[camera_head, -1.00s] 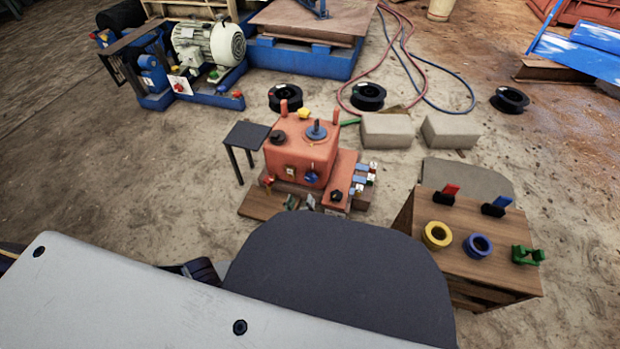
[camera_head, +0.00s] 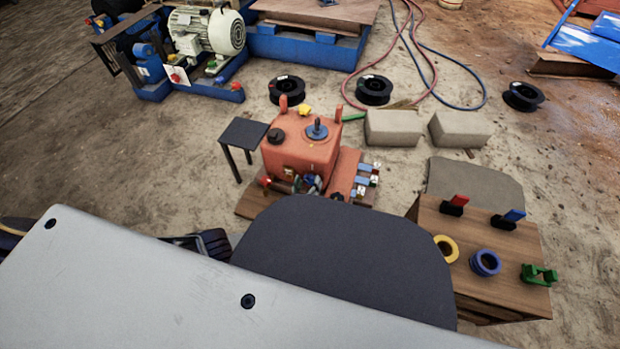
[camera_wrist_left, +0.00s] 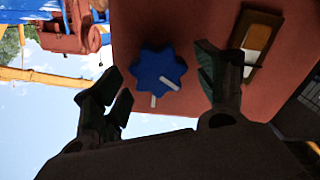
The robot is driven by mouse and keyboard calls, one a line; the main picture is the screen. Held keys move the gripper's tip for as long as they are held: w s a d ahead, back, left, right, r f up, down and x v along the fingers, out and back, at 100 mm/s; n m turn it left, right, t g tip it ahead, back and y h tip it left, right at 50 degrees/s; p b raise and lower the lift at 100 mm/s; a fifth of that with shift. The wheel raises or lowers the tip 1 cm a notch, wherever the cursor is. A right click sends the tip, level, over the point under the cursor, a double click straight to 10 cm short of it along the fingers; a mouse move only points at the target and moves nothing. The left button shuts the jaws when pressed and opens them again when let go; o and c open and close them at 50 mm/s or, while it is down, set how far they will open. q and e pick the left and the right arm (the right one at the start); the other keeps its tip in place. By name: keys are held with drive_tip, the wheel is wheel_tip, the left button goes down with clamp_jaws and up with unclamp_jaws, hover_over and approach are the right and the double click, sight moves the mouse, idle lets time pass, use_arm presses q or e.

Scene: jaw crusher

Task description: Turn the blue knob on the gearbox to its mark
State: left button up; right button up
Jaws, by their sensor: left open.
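The red gearbox (camera_head: 300,152) stands mid-picture in the head view and fills the upper middle of the left wrist view (camera_wrist_left: 200,25). Its star-shaped blue knob (camera_wrist_left: 150,64) is on the front face. A white pointer on the knob aims to the lower right. A separate white mark (camera_wrist_left: 153,101) sits just below the knob, and the pointer is not in line with it. My left gripper (camera_wrist_left: 157,72) is open, one finger on each side of the knob; contact cannot be told. In the head view its fingertips (camera_head: 307,184) are partly visible at the front face. My right gripper is not in view.
A blue disc with a lever (camera_head: 317,131) is on the gearbox top. A small dark table (camera_head: 244,132) stands left. A wooden crate (camera_head: 500,285) with coloured rings stands right. Concrete blocks (camera_head: 393,128) lie behind.

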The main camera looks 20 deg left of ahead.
use_arm(q)
drive_tip(key=shift+w, duration=0.25)
drive_tip(key=c, duration=1)
drive_tip(key=shift+m, duration=0.4)
drive_tip(key=m, duration=0.4)
drive_tip(key=shift+d+m, duration=0.15)
drive_tip(key=shift+m, duration=0.25)
drive_tip(key=m, duration=0.6)
drive_tip(key=shift+d, duration=0.15)
